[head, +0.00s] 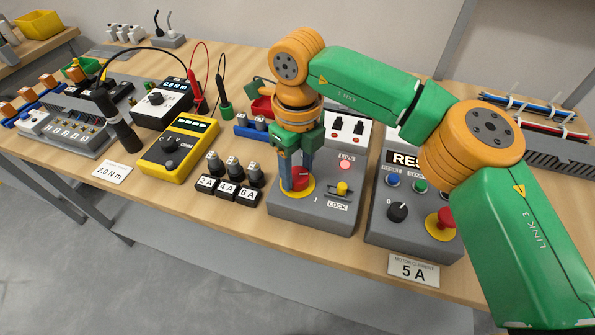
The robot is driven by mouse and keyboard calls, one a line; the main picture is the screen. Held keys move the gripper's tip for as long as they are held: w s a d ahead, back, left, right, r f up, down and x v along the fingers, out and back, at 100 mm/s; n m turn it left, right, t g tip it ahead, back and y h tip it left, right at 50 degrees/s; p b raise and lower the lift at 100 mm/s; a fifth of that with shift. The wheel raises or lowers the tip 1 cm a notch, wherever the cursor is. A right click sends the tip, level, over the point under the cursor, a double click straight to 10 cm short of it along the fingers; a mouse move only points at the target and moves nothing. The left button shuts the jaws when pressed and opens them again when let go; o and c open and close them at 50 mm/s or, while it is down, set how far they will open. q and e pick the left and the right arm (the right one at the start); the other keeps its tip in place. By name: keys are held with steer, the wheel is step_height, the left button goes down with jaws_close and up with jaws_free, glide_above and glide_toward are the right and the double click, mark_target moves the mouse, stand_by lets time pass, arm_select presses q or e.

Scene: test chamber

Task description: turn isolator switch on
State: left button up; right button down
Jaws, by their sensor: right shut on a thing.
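The isolator switch is a red rotary handle (300,174) on a yellow disc, on the front of a grey box (310,211). Marks on the box read "I", "LIVE" and "LOCK". A pink-red lamp (344,164) sits by "LIVE" and a small yellow knob (342,188) is above "LOCK". My right gripper (297,182) points down and is shut on the red handle; its fingers hide part of the handle, so its exact angle is hard to tell. My left gripper is not in view.
A grey control box (415,234) with a black knob and red stop button stands close on the right, with a "5 A" card (413,270) in front. Black fuse blocks (228,186) and a yellow meter (178,146) are to the left. The bench front edge is near.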

mark_target(298, 174)
steer(key=shift+m+b, duration=0.5)
steer(key=shift+m, duration=1.4)
steer(key=shift+c, duration=1.3)
jaws_free()
step_height(298, 174, up, 7)
steer(key=shift+r, duration=0.1)
